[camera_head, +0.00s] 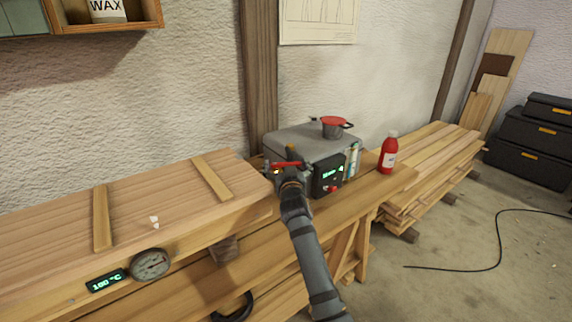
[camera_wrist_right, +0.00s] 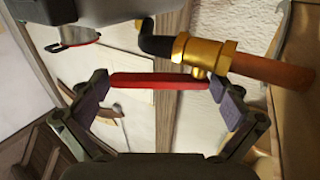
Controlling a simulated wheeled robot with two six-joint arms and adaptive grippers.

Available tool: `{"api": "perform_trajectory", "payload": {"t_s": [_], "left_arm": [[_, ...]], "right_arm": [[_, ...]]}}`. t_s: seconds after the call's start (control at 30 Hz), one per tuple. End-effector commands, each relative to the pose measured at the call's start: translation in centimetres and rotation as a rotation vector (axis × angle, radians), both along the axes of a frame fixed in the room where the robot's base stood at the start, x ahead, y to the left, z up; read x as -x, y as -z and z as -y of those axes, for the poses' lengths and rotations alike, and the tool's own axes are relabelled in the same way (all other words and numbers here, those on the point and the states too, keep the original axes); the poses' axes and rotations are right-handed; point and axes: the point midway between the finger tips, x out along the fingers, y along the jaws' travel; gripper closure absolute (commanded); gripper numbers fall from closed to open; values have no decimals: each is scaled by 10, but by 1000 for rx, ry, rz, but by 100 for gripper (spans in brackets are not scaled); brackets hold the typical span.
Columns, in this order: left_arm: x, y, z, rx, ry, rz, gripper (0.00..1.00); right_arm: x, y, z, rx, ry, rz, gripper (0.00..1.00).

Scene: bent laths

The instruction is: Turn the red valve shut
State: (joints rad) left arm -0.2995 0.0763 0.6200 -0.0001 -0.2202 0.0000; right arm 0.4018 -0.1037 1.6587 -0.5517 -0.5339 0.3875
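The red valve lever (camera_head: 288,164) is beside the grey boiler box (camera_head: 300,138), near the right end of the long wooden box (camera_head: 130,205). In the right wrist view the red lever (camera_wrist_right: 158,81) lies crosswise, beside a brass valve body (camera_wrist_right: 205,55) with a copper-coloured pipe (camera_wrist_right: 270,72) and a black hose elbow (camera_wrist_right: 155,40). My right gripper (camera_head: 287,172) is at the lever. In the wrist view its fingers (camera_wrist_right: 162,88) are wide apart, and the lever spans the gap between them. Whether the fingertips touch it I cannot tell. My left gripper is not in view.
A red bottle (camera_head: 389,155) stands to the right. A dial gauge (camera_head: 151,264) and a display (camera_head: 106,281) reading 180 °C are on the wooden box's front. A cable (camera_head: 498,240) lies on the floor.

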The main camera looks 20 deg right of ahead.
Motion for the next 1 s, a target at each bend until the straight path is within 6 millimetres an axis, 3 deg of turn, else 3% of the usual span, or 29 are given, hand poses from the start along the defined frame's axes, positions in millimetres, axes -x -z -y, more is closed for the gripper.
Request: {"api": "perform_trajectory", "payload": {"t_s": [0.27, 0.5, 0.7, 1.0], "left_arm": [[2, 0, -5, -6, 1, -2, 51], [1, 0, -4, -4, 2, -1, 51], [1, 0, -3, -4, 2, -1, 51], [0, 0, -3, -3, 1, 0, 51]], "right_arm": [[0, -10, 0, 0, 1, 4, 0], [0, -62, 0, -1, 0, 6, 0], [0, -93, 0, 0, 0, 3, 0], [0, -100, 0, 0, -1, 0, 0]]}}
